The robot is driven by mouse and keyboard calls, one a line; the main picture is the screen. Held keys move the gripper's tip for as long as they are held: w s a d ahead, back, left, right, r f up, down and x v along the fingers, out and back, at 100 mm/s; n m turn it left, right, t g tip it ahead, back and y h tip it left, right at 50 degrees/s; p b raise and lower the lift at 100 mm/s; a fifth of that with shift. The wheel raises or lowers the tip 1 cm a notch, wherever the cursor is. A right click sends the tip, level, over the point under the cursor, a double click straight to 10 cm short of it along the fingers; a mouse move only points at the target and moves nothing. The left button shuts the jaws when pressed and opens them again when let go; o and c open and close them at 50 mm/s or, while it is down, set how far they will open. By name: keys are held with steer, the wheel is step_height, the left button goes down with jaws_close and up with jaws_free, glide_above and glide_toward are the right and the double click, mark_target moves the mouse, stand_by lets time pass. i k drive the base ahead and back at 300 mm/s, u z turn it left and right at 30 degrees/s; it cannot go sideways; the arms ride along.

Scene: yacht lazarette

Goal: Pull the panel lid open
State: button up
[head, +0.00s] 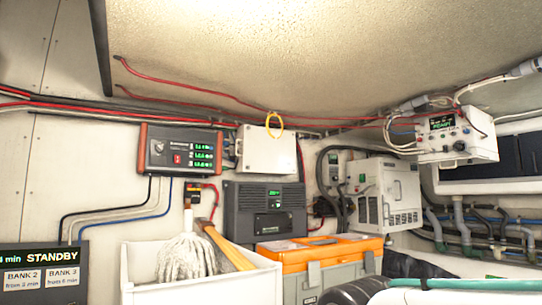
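A closed white box with a flat front (268,149) is mounted on the wall near the middle of the head view. A yellow-orange ring (268,121) shows at its top edge. A white cabinet (390,193) with a vented front and a handle stands to its right, its front closed. I cannot tell which of these carries the panel lid; no lid is seen standing open. My gripper is not in view.
A white bin (205,290) with a mop head (187,257) and a wooden handle stands in front. An orange-lidded toolbox (320,249) is beside it. A dark unit (265,209), a control box (180,150) and red cables line the wall. Pipes (480,235) run at right.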

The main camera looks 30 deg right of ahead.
mark_target(264, 154)
steer(key=z, duration=1.95)
steer(key=i, duration=0.95)
steer(key=u, duration=1.95)
